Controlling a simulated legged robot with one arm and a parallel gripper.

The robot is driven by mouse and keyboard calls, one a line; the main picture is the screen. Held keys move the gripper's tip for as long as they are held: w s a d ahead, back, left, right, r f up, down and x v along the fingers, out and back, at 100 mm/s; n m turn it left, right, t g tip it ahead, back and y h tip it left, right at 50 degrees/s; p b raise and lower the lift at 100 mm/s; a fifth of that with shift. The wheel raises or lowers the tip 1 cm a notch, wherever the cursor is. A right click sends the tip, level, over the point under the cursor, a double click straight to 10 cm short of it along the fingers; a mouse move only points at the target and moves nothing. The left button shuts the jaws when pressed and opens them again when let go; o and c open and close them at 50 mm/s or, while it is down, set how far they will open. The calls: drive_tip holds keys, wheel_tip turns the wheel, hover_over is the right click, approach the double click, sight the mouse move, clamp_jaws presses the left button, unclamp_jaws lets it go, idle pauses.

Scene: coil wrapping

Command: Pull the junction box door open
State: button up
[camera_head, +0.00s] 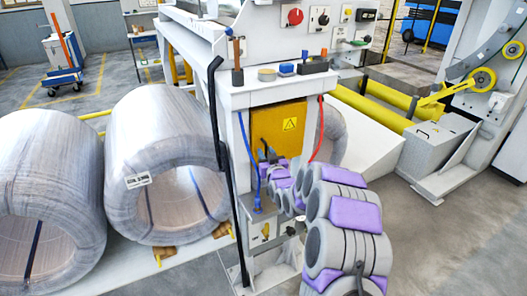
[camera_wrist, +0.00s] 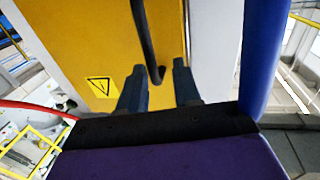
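The junction box door (camera_head: 275,125) is yellow with a triangular warning label. It appears closed, in the front of the white cabinet. In the wrist view the door (camera_wrist: 75,40) fills much of the picture. A black bar handle (camera_wrist: 146,45) runs down it, with its lower end bent near my fingertips. My gripper (camera_wrist: 160,80) is open, with two dark fingers spread apart and the handle's end showing between them. I cannot tell whether they touch it. In the head view my gripper (camera_head: 268,156) is at the door's lower left, small and partly hidden by my arm.
A blue cable (camera_head: 247,150) hangs left of the door and a red cable (camera_head: 317,130) right of it. Large wire coils (camera_head: 160,150) stand at the left. Small tools and a grey block (camera_head: 268,74) lie on the cabinet top. Grey floor is clear at the right.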

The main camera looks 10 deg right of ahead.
sight(266, 149)
drive_tip(key=w, duration=0.3)
drive_tip(key=shift+d, duration=0.3)
drive_tip(key=shift+a, duration=0.3)
drive_tip(key=shift+d, duration=0.35)
drive_tip(key=c, duration=0.5)
clamp_jaws()
drive_tip(key=shift+a, duration=0.1)
